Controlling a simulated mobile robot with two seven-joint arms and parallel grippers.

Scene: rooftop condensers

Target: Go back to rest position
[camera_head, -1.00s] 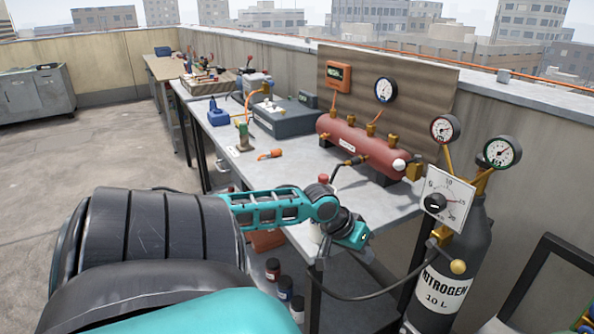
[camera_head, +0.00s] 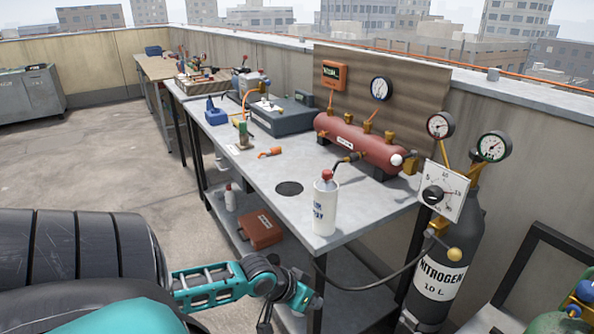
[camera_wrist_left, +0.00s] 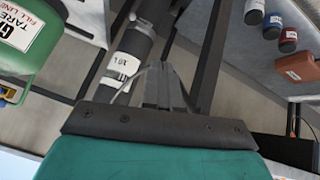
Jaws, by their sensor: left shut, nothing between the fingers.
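My left gripper (camera_head: 312,302) is at the lower middle of the head view, at the end of my teal arm. It is low, in front of the workbench's (camera_head: 272,200) near corner and apart from the white bottle with a red top (camera_head: 325,205) on that corner. In the left wrist view the gripper's fingers (camera_wrist_left: 165,80) are together with nothing between them. My right gripper is in neither current view.
A red tank (camera_head: 360,143) with gauges sits at the bench's back. A dark nitrogen cylinder (camera_head: 445,260) with a hose stands at its right end. A red case (camera_head: 260,230) is on the lower shelf. Open floor (camera_head: 110,160) lies left.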

